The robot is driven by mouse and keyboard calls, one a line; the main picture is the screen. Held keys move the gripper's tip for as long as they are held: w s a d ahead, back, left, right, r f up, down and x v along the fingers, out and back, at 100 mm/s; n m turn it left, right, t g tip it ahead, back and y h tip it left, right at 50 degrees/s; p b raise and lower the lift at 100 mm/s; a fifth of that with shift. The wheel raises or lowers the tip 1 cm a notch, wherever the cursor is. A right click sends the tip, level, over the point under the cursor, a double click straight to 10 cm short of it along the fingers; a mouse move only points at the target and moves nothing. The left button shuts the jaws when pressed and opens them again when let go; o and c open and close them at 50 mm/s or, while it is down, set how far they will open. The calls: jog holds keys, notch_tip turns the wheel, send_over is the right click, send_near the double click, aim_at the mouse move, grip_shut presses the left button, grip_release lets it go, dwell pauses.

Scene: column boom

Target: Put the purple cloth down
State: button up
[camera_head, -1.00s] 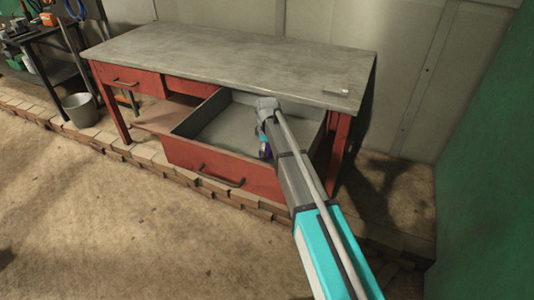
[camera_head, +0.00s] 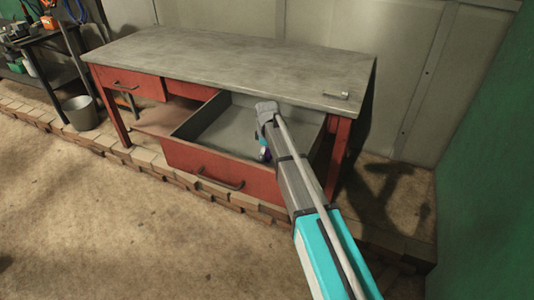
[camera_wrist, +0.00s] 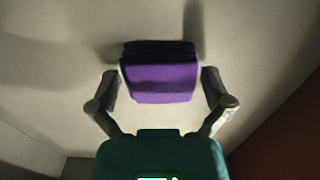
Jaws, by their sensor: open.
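The purple cloth (camera_wrist: 162,82) shows in the wrist view as a folded block, dark along its far edge, over the pale grey floor of the open drawer. My gripper (camera_wrist: 160,76) is open, with one finger on each side of the cloth and a small gap showing at each side. In the head view my arm reaches into the red drawer (camera_head: 225,172) and hides most of the gripper. A small purple patch shows beside the arm there. I cannot tell whether the cloth rests fully on the drawer floor.
The drawer belongs to a red workbench with a bare grey top (camera_head: 225,62); a small metal piece (camera_head: 336,95) lies at its right end. The drawer's left part is empty. A bucket (camera_head: 80,112) stands at left, and a green wall (camera_head: 490,170) at right.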

aim_at(267, 151)
jog(key=shift+r, duration=0.15)
notch_tip(267, 151, up, 12)
jog(key=p, duration=1.2)
jog(key=shift+s, duration=0.1)
dwell(0.8)
jog(key=s+d+m, duration=0.2)
jog(key=s+d, duration=0.2)
jog(key=s+d+m, duration=0.2)
jog(key=s+d, duration=0.2)
jog(key=d, duration=0.1)
jog(key=s+d+m, duration=0.2)
jog(key=s+d, duration=0.2)
jog(key=shift+s+d+m, duration=0.25)
jog(key=shift+m, duration=0.05)
jog(key=s+d+m, duration=0.7)
jog(key=s+d, duration=0.2)
jog(key=s, duration=0.4)
jog(key=shift+d, duration=0.3)
jog(key=shift+s, duration=0.1)
